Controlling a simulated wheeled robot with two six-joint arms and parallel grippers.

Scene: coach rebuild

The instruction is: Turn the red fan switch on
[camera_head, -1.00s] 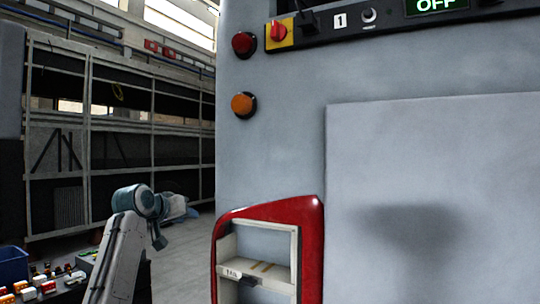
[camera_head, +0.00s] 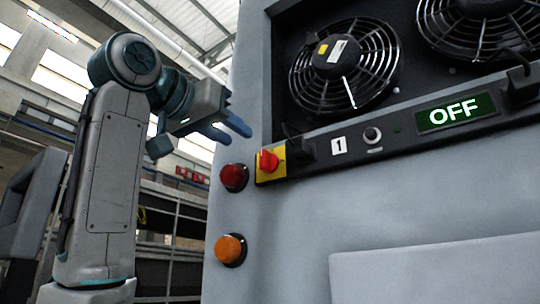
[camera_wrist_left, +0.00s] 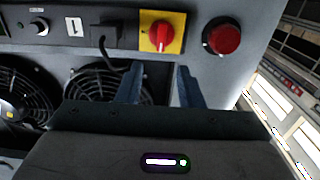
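The red fan switch (camera_head: 268,162) is a rotary knob on a yellow plate, at the left end of a dark control strip on the grey coach panel. It also shows in the left wrist view (camera_wrist_left: 160,34), beyond the fingertips. My left gripper (camera_head: 236,131) is up and to the left of the switch, apart from it. In the left wrist view its two blue fingers (camera_wrist_left: 157,72) are spread with nothing between them. A green display (camera_head: 456,112) on the strip reads OFF. My right gripper is in neither current view.
A red round lamp or button (camera_head: 234,177) sits just left of the switch, with an orange one (camera_head: 230,249) below. Two caged fans (camera_head: 343,66) are recessed above the strip. A black plug (camera_head: 300,150) with a cable is right beside the switch.

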